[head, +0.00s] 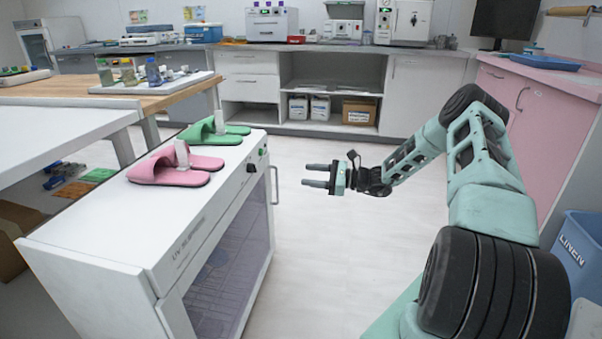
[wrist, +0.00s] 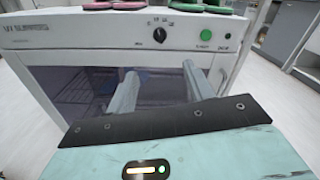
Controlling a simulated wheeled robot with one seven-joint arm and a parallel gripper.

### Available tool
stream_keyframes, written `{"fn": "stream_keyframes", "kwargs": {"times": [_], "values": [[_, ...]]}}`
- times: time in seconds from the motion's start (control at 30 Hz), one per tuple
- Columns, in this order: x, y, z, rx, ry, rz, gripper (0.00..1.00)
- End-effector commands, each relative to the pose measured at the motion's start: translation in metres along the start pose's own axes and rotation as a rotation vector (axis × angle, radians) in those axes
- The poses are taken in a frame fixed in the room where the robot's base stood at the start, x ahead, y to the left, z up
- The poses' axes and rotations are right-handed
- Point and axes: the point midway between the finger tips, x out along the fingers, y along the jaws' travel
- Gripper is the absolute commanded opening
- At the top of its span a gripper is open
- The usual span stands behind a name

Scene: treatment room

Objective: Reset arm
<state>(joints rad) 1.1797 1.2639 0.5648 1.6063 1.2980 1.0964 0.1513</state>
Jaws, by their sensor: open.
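My gripper (head: 318,175) is open and empty in the head view, held in free air to the right of the white UV slippers cabinet (head: 110,238). Its two fingers point left toward the cabinet. In the wrist view the fingers (wrist: 165,90) reach toward the cabinet front (wrist: 90,42), with nothing between them. My teal arm is bent, with its elbow raised at the right of the head view.
Pink slippers (head: 190,168) and green slippers (head: 222,135) lie on the cabinet top. The cabinet's handle (head: 274,186) juts out toward my gripper. A blue linen bin (head: 580,255) stands at the right. The floor (head: 330,235) between cabinet and arm is clear.

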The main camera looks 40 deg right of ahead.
Motion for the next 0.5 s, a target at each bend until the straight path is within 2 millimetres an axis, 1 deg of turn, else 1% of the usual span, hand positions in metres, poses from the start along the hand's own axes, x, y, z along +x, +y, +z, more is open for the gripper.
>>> {"fn": "stream_keyframes", "kwargs": {"times": [0.27, 0.33, 0.37, 0.43, 0.47, 0.5], "values": [[0.001, 0.0, 0.0, -0.001, 0.0, 0.002, 0.52], [0.009, 0.006, 0.005, -0.012, 0.004, 0.031, 0.52], [0.015, 0.011, 0.009, -0.021, 0.007, 0.054, 0.52], [0.035, 0.029, 0.021, -0.054, 0.019, 0.135, 0.52], [0.046, 0.041, 0.028, -0.074, 0.026, 0.181, 0.52], [0.061, 0.058, 0.038, -0.106, 0.037, 0.252, 0.52]]}}
